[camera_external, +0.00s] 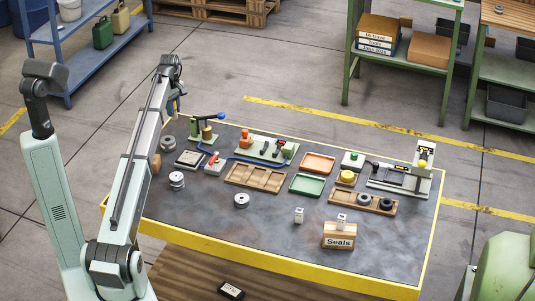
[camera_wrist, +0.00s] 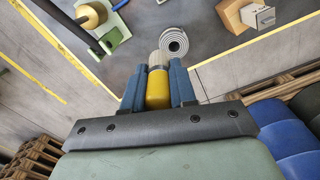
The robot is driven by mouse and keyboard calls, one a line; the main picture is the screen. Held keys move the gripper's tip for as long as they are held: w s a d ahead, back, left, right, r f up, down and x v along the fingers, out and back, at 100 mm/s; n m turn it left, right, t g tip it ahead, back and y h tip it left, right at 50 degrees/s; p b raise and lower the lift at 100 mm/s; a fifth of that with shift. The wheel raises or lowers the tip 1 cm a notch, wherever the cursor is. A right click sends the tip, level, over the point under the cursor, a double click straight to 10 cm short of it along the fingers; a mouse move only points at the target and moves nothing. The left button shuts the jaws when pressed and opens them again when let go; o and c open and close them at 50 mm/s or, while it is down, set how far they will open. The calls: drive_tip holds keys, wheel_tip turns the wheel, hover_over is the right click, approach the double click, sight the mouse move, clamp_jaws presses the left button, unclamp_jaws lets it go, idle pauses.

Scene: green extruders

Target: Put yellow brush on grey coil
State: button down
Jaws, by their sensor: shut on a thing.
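The yellow brush (camera_wrist: 158,88) has a yellow handle and a pale bristle end that points away from my wrist. My gripper (camera_wrist: 158,74) is shut on its handle, with a blue finger on each side. In the external view my gripper (camera_external: 174,106) is raised near the table's far left corner, and the brush is mostly hidden there. The grey coil (camera_wrist: 173,42) shows ringed layers around a central opening. In the wrist view it lies just beyond the bristle end, slightly right. A grey ring at the table's far left (camera_external: 168,141) looks like this coil. The gap between brush and coil cannot be judged.
The dark table (camera_external: 280,225) has yellow edges. A green fixture with a brass cylinder (camera_external: 207,132) stands right of the coil. Pale spools (camera_external: 176,181) stand nearer the front. Trays (camera_external: 307,184) and a Seals box (camera_external: 339,236) stand farther right. The front-left surface is mostly clear.

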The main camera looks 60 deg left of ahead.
drive_tip(key=s+a, duration=0.1)
drive_tip(key=s, duration=0.2)
hover_over(167, 139)
drive_tip(key=shift+n, duration=0.4)
drive_tip(key=shift+f, duration=4.9)
drive_tip(key=shift+f, duration=0.1)
drive_tip(key=c, duration=0.9)
unclamp_jaws()
wheel_tip(167, 139, up, 12)
